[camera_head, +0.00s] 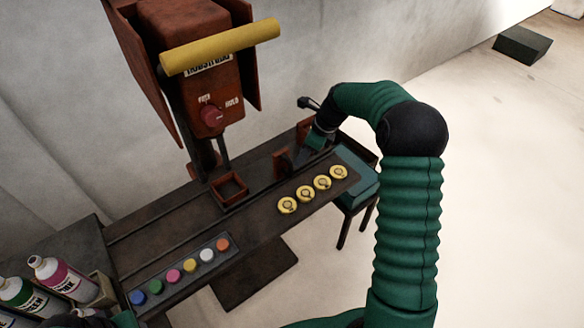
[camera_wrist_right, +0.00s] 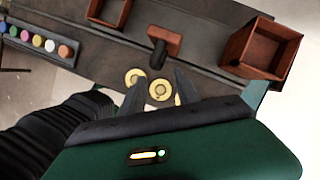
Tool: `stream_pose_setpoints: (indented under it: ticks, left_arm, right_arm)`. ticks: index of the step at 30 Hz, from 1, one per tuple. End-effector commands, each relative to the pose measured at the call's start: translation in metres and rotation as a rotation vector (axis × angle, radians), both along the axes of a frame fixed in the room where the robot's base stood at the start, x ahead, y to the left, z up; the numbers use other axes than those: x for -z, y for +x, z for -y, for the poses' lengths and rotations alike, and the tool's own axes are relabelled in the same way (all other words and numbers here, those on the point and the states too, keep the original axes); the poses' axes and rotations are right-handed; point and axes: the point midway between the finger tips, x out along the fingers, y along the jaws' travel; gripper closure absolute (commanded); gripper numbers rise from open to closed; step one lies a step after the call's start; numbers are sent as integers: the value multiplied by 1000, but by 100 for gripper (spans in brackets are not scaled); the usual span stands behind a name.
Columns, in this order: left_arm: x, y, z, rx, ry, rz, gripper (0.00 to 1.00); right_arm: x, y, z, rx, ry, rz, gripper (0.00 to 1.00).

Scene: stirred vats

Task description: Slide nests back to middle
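One nest, an open square rust-brown box (camera_head: 229,188), sits on the dark rail bench left of centre in the head view. It also shows at the top left of the right wrist view (camera_wrist_right: 110,12). A second rust-brown box (camera_wrist_right: 262,48) stands at the bench's right end, mostly hidden behind my arm in the head view. Between the boxes is a small rust-brown upright piece with a dark knob (camera_wrist_right: 163,43). My right gripper (camera_wrist_right: 159,80) is open and empty above the bench's front, short of that piece. My left gripper is not visible.
Several yellow discs (camera_head: 313,188) lie along the front right ledge. A strip of coloured buttons (camera_head: 180,270) lies front left, near paint bottles (camera_head: 62,280). A rust-brown machine with a yellow bar (camera_head: 220,46) rises behind the bench. A green-topped stand (camera_head: 358,180) is at right.

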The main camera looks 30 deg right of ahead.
Motion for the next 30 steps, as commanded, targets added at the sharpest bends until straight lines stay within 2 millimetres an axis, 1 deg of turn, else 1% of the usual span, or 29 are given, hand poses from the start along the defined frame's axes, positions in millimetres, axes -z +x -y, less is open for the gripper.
stream_pose_setpoints:
  ticks: [1,3,6,9,12,15,21,30]
  left_arm:
    - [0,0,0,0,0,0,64]
    - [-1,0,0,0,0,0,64]
    - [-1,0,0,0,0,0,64]
    - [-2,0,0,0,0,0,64]
    - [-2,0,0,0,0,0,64]
    - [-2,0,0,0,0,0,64]
    - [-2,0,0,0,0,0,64]
    - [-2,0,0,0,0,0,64]
  right_arm:
    - [13,3,-5,-2,2,-3,62]
    - [30,8,-10,-3,2,-3,62]
    - [50,15,-18,-4,-2,-1,62]
    - [65,20,-23,-4,-4,-1,62]
    - [74,24,-24,-4,-3,0,62]
    - [79,25,-23,-3,-2,2,62]
    - [79,25,-23,-3,-3,1,62]
    - [78,25,-23,-3,-5,3,100]
